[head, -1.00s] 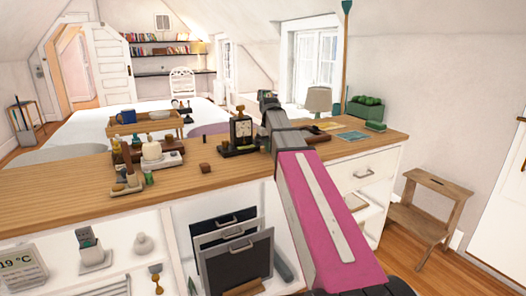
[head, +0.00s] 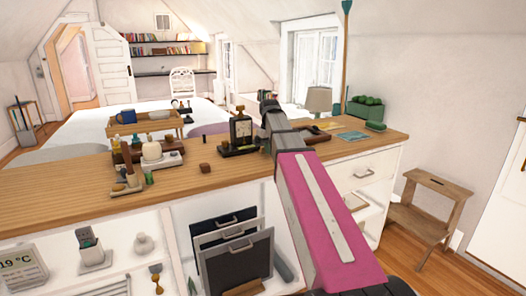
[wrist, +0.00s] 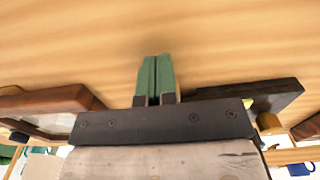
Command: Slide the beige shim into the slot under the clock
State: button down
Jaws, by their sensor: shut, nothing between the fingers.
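The clock (head: 241,130) is dark with a pale dial and stands on a dark base on the wooden counter, just left of my forearm in the head view. In the wrist view, a dark slab (wrist: 285,95), perhaps the clock's base, lies right of the fingers. My gripper (wrist: 156,80) points at bare wood, its green fingertips together with nothing between them. In the head view its fingers are hidden behind my arm. I cannot make out the beige shim or the slot for certain; a small yellowish piece (wrist: 248,103) shows by the dark slab.
A brown-framed tray (wrist: 45,105) lies left of the fingers. The counter (head: 80,185) also carries a small brown block (head: 205,168), a cluster of bottles and boxes at left, and a lamp (head: 319,100) and green crate (head: 366,109) at right. The counter's front middle is clear.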

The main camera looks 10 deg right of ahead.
jog(key=shift+f, duration=0.75)
jog(key=shift+s+f, duration=0.1)
jog(key=shift+f, duration=0.15)
jog(key=shift+f, duration=0.1)
jog(key=shift+r, duration=0.2)
jog(key=shift+s+d+r, duration=0.1)
jog(key=shift+s+r, duration=0.1)
jog(key=shift+r, duration=0.45)
jog(key=shift+s+d+r, duration=0.1)
jog(key=shift+s+r, duration=0.1)
jog(key=shift+r, duration=0.45)
jog(key=shift+s+d+r, duration=0.1)
jog(key=shift+s+r, duration=0.2)
jog(key=shift+r, duration=0.4)
jog(key=shift+s+d+r, duration=0.1)
jog(key=shift+s+r, duration=0.15)
jog(key=shift+r, duration=0.5)
jog(key=shift+s+d+r, duration=0.1)
jog(key=shift+s+r, duration=0.2)
jog(key=shift+r, duration=0.4)
